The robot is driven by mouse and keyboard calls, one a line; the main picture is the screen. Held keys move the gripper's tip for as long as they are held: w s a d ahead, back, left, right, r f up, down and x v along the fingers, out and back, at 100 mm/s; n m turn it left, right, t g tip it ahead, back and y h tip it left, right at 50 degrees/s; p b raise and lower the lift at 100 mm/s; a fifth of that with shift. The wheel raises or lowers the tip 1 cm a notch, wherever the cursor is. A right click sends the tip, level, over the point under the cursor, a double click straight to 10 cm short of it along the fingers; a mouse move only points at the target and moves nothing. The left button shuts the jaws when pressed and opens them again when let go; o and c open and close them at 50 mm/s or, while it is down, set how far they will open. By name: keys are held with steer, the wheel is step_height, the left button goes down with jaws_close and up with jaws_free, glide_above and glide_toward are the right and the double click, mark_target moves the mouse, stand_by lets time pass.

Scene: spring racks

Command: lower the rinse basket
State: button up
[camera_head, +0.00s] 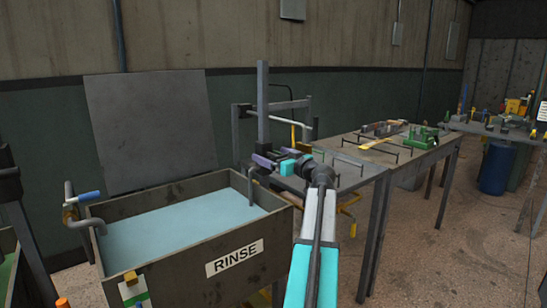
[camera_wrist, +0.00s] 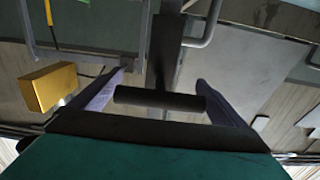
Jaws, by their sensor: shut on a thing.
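My gripper (camera_head: 264,161) is beyond the right back corner of the tank marked RINSE (camera_head: 185,265), beside an upright grey post (camera_head: 263,105). In the wrist view, the purple fingers of my gripper (camera_wrist: 160,88) are shut on a dark horizontal bar (camera_wrist: 160,99), which spans between them. A dark upright piece (camera_wrist: 166,50) shows behind the bar. The tank holds pale blue liquid (camera_head: 180,222). I cannot make out the rinse basket, or tell whether the bar belongs to it.
A workbench (camera_head: 385,155) with tools and racks stands to the right. A pipe with a blue handle (camera_head: 83,198) is at the tank's left corner. A grey panel (camera_head: 150,130) leans behind the tank. A yellow block (camera_wrist: 50,87) is left of my fingers.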

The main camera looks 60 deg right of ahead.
steer(key=shift+f+b, duration=1.3)
steer(key=shift+f, duration=0.55)
steer(key=o, duration=1.2)
steer(key=shift+c, duration=0.2)
steer(key=shift+r, duration=0.1)
steer(key=shift+s, duration=0.15)
steer(key=v, duration=1.3)
steer(key=shift+s, duration=0.25)
steer(key=shift+a, duration=0.15)
